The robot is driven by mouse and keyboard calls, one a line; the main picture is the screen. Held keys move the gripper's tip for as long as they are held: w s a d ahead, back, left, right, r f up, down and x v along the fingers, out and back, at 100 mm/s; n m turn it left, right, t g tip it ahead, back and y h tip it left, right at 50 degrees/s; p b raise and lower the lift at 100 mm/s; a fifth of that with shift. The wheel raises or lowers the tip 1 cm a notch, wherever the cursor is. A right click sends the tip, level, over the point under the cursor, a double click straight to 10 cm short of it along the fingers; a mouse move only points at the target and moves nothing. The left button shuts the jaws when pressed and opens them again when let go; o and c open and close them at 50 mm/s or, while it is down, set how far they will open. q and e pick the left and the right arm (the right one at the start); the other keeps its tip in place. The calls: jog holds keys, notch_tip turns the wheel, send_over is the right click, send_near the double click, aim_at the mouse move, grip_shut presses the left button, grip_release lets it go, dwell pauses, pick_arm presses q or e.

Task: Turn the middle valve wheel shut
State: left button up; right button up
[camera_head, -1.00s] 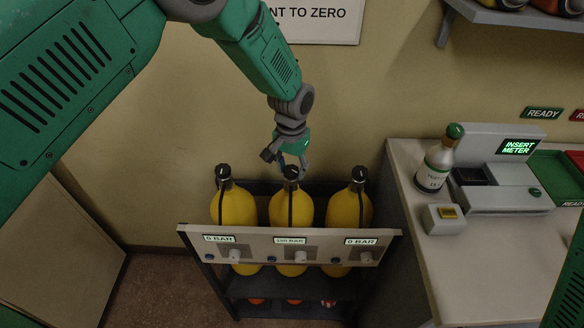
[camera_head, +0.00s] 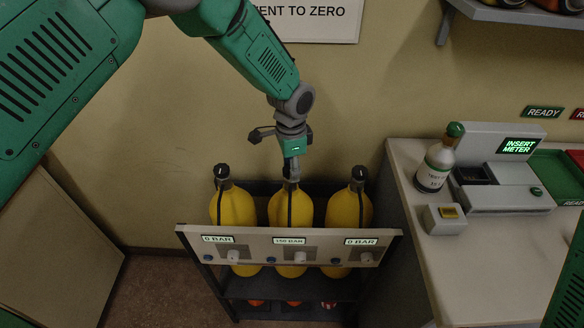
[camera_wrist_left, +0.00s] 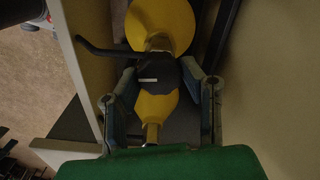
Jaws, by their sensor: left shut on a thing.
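Three yellow cylinders stand in a dark rack, each with a black valve wheel on top. The middle cylinder (camera_head: 277,209) is under my left gripper (camera_head: 291,176). Its valve wheel (camera_wrist_left: 158,76), dark with a white mark, shows between my two fingers in the left wrist view. My left gripper is shut on this wheel from above. In the head view the gripper mostly hides the wheel. The middle display (camera_head: 289,241) seems to read 150 BAR. My right gripper is out of view.
The left valve wheel (camera_head: 222,171) and right valve wheel (camera_head: 360,173) stand close on both sides; their displays read 0 BAR. A front panel (camera_head: 330,240) crosses the rack. A counter (camera_head: 450,270) at right holds a green-capped bottle (camera_head: 436,165). The wall is close behind.

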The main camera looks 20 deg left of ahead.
pick_arm(q)
jog(key=shift+w+r+m, duration=0.1)
jog(key=shift+m, duration=0.5)
jog(key=o, duration=1.1)
jog(key=shift+o, duration=0.2)
jog(key=shift+r, duration=0.1)
notch_tip(320, 180, up, 12)
jog(key=shift+f, duration=0.2)
